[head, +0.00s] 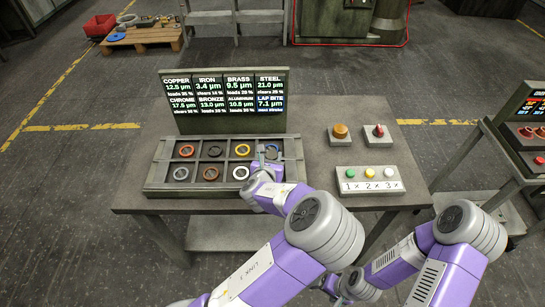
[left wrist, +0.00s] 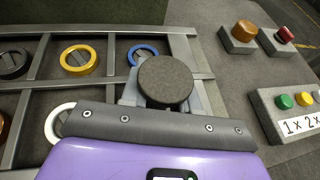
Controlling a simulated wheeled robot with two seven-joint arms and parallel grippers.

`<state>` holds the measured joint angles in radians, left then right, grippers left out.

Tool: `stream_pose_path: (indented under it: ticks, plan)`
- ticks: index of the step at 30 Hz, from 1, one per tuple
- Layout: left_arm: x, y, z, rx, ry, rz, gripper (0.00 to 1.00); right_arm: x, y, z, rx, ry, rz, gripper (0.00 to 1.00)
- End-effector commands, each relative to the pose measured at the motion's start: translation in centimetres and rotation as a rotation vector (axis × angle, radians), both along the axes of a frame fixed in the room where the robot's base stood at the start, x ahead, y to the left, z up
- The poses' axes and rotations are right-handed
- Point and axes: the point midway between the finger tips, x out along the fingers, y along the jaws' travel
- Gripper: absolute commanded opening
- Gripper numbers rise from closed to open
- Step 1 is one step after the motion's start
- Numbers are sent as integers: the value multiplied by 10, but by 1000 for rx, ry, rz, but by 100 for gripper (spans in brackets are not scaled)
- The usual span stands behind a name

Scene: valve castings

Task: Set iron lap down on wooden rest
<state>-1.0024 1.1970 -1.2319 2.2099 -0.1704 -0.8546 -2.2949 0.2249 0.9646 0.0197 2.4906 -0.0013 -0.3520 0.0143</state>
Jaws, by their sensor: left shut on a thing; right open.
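A dark grey round disc, apparently the iron lap (left wrist: 165,82), is held in my left gripper (head: 270,154) over the right end of the divided tray (head: 215,191). In the left wrist view it hides part of the compartment with a blue ring (left wrist: 143,50). I cannot tell whether it touches the tray. A brown round block on a grey base (head: 340,131) stands right of the tray. I cannot tell whether this is the wooden rest; nothing else looks like it. My right gripper (head: 329,285) is low in front of the table, its fingers mostly hidden behind my left arm.
The tray holds several coloured rings. A display panel (head: 225,124) stands behind it. Right of the brown block is a red knob on a grey base (head: 374,137). In front is a box with green, yellow and white buttons (head: 368,186). The tabletop between tray and buttons is clear.

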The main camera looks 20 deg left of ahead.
Motion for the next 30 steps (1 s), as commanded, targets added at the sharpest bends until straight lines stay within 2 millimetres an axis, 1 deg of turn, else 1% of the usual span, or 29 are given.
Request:
stream_pose_path:
  ticks: [9, 23, 24, 26, 27, 30]
  plan:
    - [1, 0, 3, -1, -6, -1, 0, 0, 0, 1, 0, 0, 0, 77]
    - [1, 0, -3, -1, -6, -1, 0, 0, 0, -4, 0, 0, 0, 77]
    - [1, 0, -3, -2, -6, 0, 31, 0, 0, -4, 0, 0, 0, 77]
    - [1, 0, -3, -2, -6, 0, 40, 0, 0, -4, 0, 0, 0, 77]
    - [1, 0, -3, -1, -5, -1, 47, 0, 0, -4, 0, 0, 0, 77]
    - [1, 0, -3, -1, -4, -1, 59, 0, 0, -4, 0, 0, 0, 77]
